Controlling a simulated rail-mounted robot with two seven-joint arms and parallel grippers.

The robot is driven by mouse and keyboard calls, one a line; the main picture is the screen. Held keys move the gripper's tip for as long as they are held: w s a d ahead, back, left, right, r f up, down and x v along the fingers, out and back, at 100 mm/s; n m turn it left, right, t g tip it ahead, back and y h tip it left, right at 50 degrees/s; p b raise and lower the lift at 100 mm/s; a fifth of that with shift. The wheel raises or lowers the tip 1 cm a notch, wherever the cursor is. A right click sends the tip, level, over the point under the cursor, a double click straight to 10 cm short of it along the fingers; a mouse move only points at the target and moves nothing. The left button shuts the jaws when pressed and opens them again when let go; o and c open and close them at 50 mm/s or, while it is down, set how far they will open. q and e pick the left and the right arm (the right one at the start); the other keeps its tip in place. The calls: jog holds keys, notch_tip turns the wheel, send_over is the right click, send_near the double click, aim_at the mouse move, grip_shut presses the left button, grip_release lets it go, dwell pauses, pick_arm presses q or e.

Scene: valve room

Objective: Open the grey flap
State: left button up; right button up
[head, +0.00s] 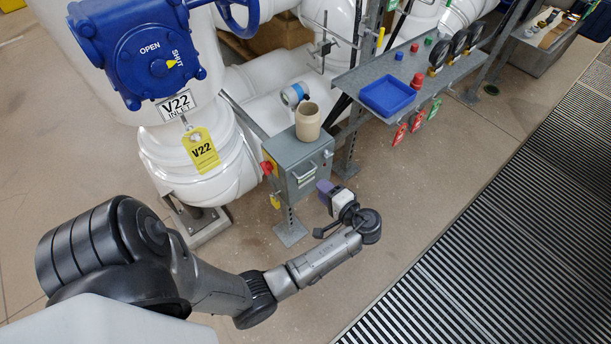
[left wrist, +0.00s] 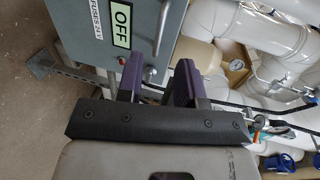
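A grey metal box (head: 296,160) on a post stands beside the white pipework, with a pale bar handle on its right-hand face. In the left wrist view its grey panel (left wrist: 95,45) carries an "OFF" label (left wrist: 121,24) and a "FUSES 24V" label. I cannot tell for sure which face is the grey flap. My left gripper (head: 325,190) is close to the lower right of the box. In the left wrist view its two purple fingers (left wrist: 158,82) are apart, with a small silver round part (left wrist: 150,71) of the box showing beyond the gap. No contact is clear. My right gripper is out of view.
A grey shelf (head: 405,65) with a blue tray (head: 387,95) and gauges is behind right. Valve V22 (head: 140,45) is at the upper left. Floor grating (head: 500,220) lies right.

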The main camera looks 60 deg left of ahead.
aim_at(305, 175)
pick_arm(q)
jog(key=b+x, duration=0.2)
jog(key=x, duration=0.7)
jog(key=shift+c, duration=0.5)
grip_shut()
